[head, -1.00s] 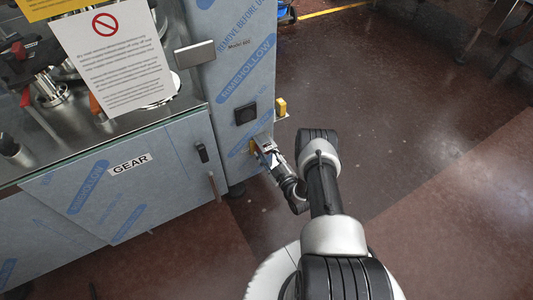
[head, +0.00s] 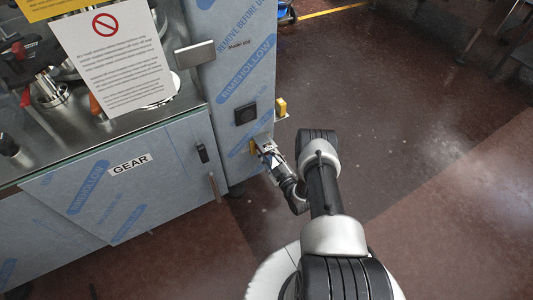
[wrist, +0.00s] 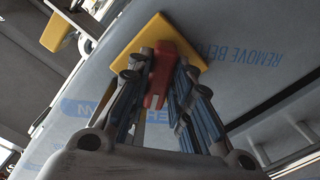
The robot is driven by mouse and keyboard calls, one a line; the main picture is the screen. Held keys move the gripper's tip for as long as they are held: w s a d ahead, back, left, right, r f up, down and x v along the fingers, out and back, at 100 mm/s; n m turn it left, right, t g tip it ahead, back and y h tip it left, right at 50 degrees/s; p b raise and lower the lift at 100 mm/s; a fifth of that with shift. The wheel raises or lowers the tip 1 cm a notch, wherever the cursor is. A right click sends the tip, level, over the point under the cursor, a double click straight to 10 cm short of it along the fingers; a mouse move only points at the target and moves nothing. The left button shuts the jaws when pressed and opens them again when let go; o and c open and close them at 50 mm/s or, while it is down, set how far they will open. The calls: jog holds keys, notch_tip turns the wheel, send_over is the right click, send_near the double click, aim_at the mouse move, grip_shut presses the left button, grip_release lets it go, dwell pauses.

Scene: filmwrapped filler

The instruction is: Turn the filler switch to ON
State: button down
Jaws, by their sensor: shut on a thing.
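The filler switch has a red handle (wrist: 160,82) on a yellow plate (wrist: 155,28), seen in the wrist view. The plate is on the film-covered panel of the machine, and its edge shows in the head view (head: 253,147). My gripper (wrist: 165,66) has its fingers on both sides of the red handle and is shut on it. In the head view my gripper (head: 266,147) is at the lower right side of the cabinet and hides the handle. I cannot read any ON or OFF marks.
A second yellow box (head: 281,107) sticks out just above, also in the wrist view (wrist: 57,32). A black square fitting (head: 246,114) is on the panel. The GEAR cabinet (head: 130,180) stands left. The floor to the right is free.

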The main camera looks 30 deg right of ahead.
jog(key=shift+a+m, duration=0.15)
jog(key=shift+m, duration=3.05)
jog(key=c, duration=1.4)
grip_release()
jog(key=shift+c, duration=0.2)
jog(key=s, duration=1.2)
jog(key=shift+d, duration=0.2)
